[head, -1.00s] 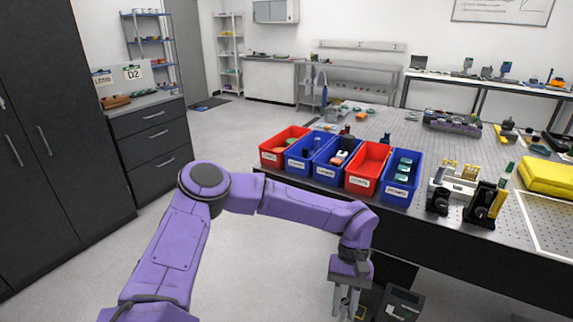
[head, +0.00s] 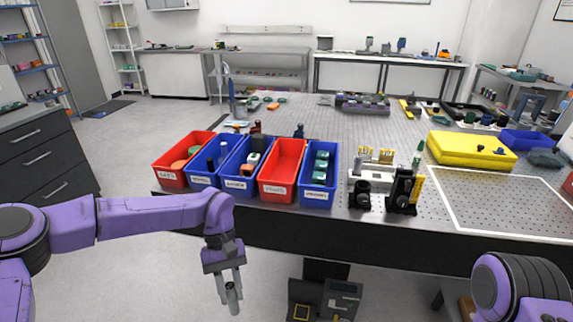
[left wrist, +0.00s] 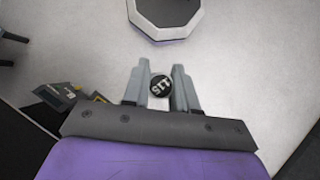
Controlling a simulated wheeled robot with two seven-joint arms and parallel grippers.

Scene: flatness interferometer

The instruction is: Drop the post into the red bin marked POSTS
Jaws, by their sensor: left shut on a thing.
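My left gripper (head: 229,284) hangs in front of the table, below the height of its top. It is shut on the post (head: 234,299), a short grey cylinder that points down. In the left wrist view, the post's round dark end (left wrist: 160,85) with white marks shows between the two fingers (left wrist: 159,88). A red bin (head: 283,172) stands fourth from the left in the bin row. Its small label seems to read POSTS, and its visible inside looks empty. The gripper is lower than this bin and to its left, well apart from it. My right gripper is out of view.
Another red bin (head: 182,160) ends the row at left. Blue bins (head: 319,190) stand on both sides of the POSTS bin. Black mounts (head: 403,192) stand to the right, near the front edge of the table (head: 400,235). The floor at left is clear.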

